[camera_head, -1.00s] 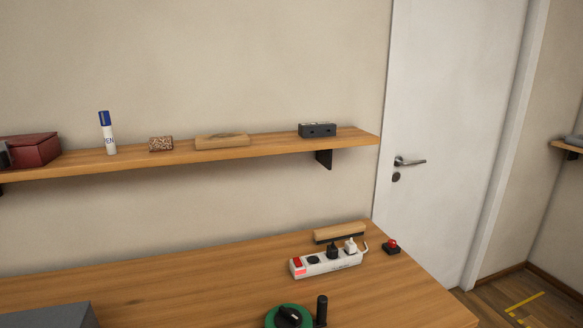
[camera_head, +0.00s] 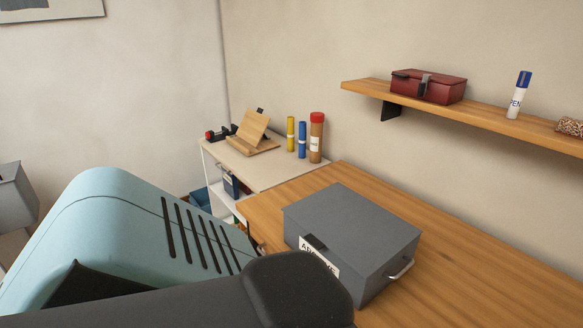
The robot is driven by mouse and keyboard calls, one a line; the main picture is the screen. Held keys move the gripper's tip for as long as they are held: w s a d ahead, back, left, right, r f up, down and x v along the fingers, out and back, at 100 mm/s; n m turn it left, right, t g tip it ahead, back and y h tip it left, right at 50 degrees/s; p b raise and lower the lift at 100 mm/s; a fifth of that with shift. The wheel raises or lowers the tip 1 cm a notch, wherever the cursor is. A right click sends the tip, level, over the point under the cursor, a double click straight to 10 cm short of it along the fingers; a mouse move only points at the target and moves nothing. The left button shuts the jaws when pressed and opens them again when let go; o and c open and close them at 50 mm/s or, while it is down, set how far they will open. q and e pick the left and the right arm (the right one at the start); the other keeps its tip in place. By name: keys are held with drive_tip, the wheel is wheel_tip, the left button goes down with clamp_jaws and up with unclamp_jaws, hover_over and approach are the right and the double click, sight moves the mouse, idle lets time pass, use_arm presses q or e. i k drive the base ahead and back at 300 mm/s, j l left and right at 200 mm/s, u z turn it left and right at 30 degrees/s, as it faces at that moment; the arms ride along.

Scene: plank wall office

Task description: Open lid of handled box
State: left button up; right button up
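A grey metal box (camera_head: 345,230) stands on the wooden desk in the lower middle of the head view. Its flat lid (camera_head: 350,218) is shut. A small dark latch (camera_head: 314,242) sits at the front edge of the lid, above a white label. A bare metal handle (camera_head: 402,268) sticks out from its right side. The lower front of the box is hidden behind a dark shape in the foreground. Neither of my grippers shows in the head view.
The wooden desk (camera_head: 480,285) is clear to the right of the box. A shelf (camera_head: 500,122) above it holds a red box (camera_head: 430,87) and a marker (camera_head: 518,95). A white side table (camera_head: 265,172) behind left carries several tubes and a wooden stand (camera_head: 250,135).

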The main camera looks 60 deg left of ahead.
sight(366, 235)
drive_tip(key=u, duration=1.85)
